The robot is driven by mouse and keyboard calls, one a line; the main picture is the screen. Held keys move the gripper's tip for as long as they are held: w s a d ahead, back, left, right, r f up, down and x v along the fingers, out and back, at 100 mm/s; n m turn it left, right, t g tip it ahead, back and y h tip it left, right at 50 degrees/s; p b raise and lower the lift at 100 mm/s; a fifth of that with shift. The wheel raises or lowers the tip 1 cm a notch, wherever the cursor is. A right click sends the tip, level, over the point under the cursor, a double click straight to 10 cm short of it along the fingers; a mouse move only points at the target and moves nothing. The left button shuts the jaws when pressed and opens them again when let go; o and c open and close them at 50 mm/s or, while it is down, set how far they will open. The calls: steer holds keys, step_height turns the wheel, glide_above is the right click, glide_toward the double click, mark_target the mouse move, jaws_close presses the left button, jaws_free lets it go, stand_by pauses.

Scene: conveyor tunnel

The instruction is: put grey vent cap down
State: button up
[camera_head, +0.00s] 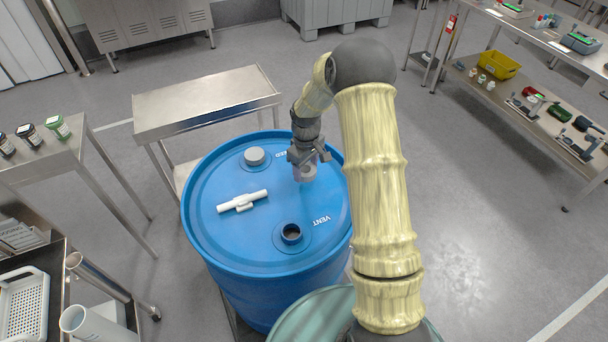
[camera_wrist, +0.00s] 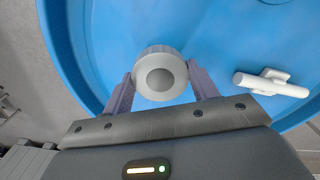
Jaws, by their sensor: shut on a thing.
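My gripper (camera_head: 303,166) is over the right part of the blue drum (camera_head: 230,237) lid. It is shut on the grey vent cap (camera_head: 304,173), which sits between the fingers. In the wrist view the cap (camera_wrist: 160,74) is a round grey disc with a darker centre, between my two fingertips (camera_wrist: 160,82). The cap is at or just above the lid; I cannot tell whether it touches. The open vent hole (camera_head: 291,233) marked VENT is at the front of the lid. A second grey cap (camera_head: 255,156) sits on the other opening.
A white T-shaped tool (camera_head: 242,201) lies on the lid; it also shows in the wrist view (camera_wrist: 271,83). A steel table (camera_head: 205,102) stands behind the drum. A side table with jars (camera_head: 57,127) is at left. Bare lid lies between the tool and the vent hole.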

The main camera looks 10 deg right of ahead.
mark_target(305, 169)
steer(key=shift+s+a+f, duration=0.1)
steer(key=shift+f+p, duration=0.5)
steer(key=shift+f, duration=1.25)
steer(key=o, duration=1.2)
steer(key=shift+f, duration=0.1)
steer(key=shift+c, duration=0.2)
step_height(305, 169, up, 12)
steer(key=b, duration=0.3)
